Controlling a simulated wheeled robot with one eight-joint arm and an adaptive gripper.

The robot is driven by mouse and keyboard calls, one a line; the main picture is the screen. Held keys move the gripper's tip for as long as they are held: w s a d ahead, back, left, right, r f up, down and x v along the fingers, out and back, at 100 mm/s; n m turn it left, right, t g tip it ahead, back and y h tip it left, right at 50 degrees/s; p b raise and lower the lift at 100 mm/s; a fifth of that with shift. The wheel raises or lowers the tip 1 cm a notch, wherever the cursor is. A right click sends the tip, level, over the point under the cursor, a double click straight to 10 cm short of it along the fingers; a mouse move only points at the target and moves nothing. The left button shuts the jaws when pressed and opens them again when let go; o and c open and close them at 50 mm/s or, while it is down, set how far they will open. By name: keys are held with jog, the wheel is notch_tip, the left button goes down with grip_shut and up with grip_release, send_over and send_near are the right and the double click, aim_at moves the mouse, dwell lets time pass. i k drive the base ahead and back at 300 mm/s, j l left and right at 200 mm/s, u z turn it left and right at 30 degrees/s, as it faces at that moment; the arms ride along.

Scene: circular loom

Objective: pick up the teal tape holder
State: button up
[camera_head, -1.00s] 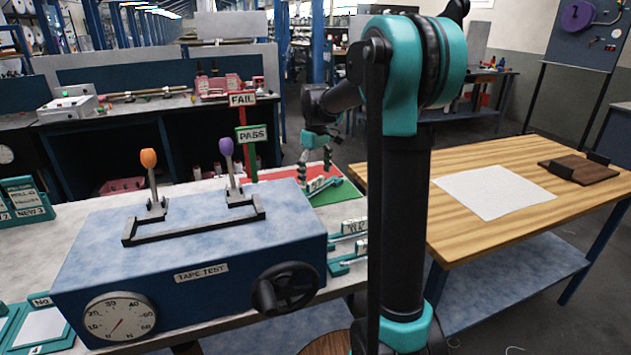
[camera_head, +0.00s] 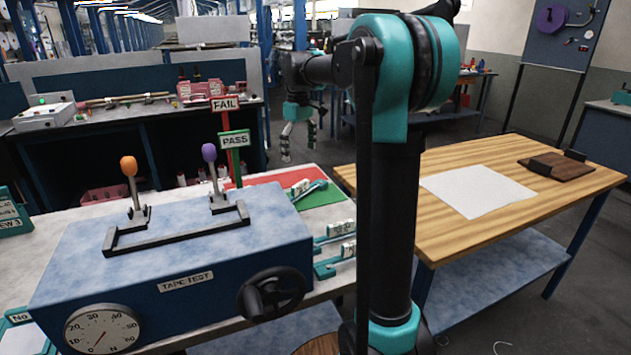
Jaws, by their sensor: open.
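A teal tape holder with white labelled blocks (camera_head: 308,189) lies on the green part of a red and green mat, behind the blue tape test machine. More teal holders with white labelled blocks (camera_head: 338,236) sit at the bench's right edge, beside the machine; I cannot tell which one the task names. My gripper (camera_head: 298,149) hangs above and behind the mat with its fingers pointing down. It is open and looks empty, apart from the holders.
The tape test machine (camera_head: 185,282) fills the near bench, with an orange-knobbed lever (camera_head: 130,178) and a purple-knobbed lever (camera_head: 212,166) standing up. FAIL (camera_head: 224,103) and PASS (camera_head: 234,141) signs stand near my gripper. A wooden table (camera_head: 455,205) with white paper is at right.

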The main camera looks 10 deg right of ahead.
aim_at(342, 230)
jog(key=k+j+z, duration=0.15)
jog(key=j+z, duration=0.15)
jog(key=k+j+z, duration=0.25)
jog(key=j, duration=0.2)
jog(key=k+j+z, duration=0.1)
jog(key=j+z, duration=0.2)
